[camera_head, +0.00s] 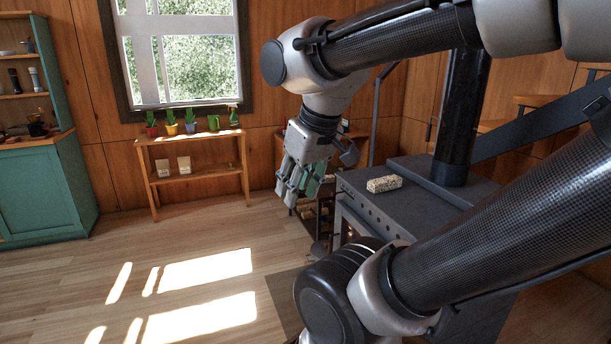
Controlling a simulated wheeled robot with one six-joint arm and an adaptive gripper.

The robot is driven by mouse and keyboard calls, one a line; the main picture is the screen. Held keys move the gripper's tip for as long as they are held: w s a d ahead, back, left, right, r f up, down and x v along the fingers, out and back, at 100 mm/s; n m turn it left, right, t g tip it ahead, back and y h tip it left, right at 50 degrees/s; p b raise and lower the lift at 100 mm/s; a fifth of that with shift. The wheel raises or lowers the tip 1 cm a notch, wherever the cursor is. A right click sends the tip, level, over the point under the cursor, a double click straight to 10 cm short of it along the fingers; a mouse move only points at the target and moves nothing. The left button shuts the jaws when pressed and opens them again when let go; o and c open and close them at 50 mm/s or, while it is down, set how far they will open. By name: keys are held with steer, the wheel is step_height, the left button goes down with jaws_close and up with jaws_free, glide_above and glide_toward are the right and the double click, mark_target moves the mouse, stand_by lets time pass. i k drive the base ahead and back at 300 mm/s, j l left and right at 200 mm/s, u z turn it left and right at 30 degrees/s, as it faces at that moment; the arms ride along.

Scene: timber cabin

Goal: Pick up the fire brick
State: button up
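The fire brick (384,184) is a pale, speckled block. It lies flat on the dark top of the stove (420,205), near the stove's left edge and left of the black stovepipe. My gripper (287,196) hangs from my arm to the left of the stove and of the brick, clear of the brick, with its fingers pointing down. The fingers are small and overlap in this view, so I cannot tell how far apart they are. No part of the brick is between them.
The black stovepipe (461,115) rises from the stove behind the brick. A wooden shelf (196,142) with several potted plants stands under the window. A green cabinet (45,195) is at the far left. The wooden floor (150,250) at left is clear.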

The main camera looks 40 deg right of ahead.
mark_target(380, 185)
steer(key=i+z, duration=0.3)
steer(key=i, duration=0.25)
steer(key=i+j+z, duration=0.15)
steer(key=i+z, duration=0.15)
steer(key=i, duration=0.3)
steer(key=i+z, duration=0.25)
steer(key=z, duration=0.25)
steer(key=i+j+z, duration=0.25)
steer(key=z, duration=0.25)
steer(key=i+j+z, duration=0.2)
steer(key=z, duration=0.3)
steer(key=i+j+z, duration=0.25)
steer(key=z, duration=0.25)
steer(key=i+j+z, duration=0.25)
steer(key=z, duration=0.2)
steer(key=j, duration=0.1)
